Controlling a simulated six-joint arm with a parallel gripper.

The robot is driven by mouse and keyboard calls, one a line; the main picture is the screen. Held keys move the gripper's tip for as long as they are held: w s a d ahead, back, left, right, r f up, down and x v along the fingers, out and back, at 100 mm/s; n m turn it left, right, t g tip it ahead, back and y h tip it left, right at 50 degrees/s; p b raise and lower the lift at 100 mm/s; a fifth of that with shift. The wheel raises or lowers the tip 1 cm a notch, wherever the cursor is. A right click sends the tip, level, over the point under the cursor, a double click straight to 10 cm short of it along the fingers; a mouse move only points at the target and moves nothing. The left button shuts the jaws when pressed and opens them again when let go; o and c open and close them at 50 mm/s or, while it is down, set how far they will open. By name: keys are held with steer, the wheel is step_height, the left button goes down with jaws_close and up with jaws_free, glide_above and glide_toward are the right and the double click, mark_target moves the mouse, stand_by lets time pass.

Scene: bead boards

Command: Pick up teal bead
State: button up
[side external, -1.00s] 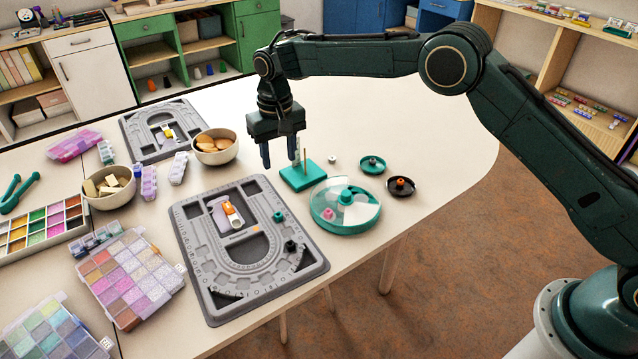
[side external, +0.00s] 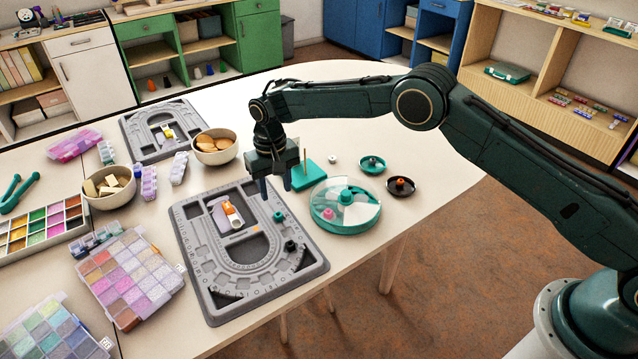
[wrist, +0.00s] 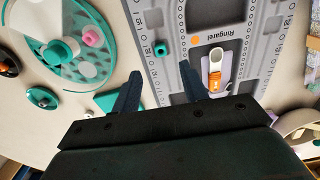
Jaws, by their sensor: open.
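A small teal bead (side external: 278,217) sits on the right part of the near grey bead board (side external: 208,308). In the wrist view the teal bead (wrist: 160,48) shows just beyond the gap between my fingertips. My gripper (side external: 275,190) is open and empty, fingers pointing down, above the upper right edge of the board. In the wrist view my gripper's two fingers (wrist: 160,72) are spread apart, with the bead roughly in line with the gap. I see no contact between finger and bead.
A round clear-lidded teal case (side external: 345,222) with a pink bead stands right of the board. A teal block with a peg (side external: 310,173) is close behind my gripper. A dark bead (side external: 290,246) sits on the board. Bowls (side external: 213,157) stand behind left.

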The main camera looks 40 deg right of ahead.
mark_target(278, 217)
steer(key=shift+f, duration=1.55)
steer(key=shift+f, duration=0.15)
steer(key=shift+f, duration=2.45)
steer(key=shift+c, duration=0.4)
jaws_close()
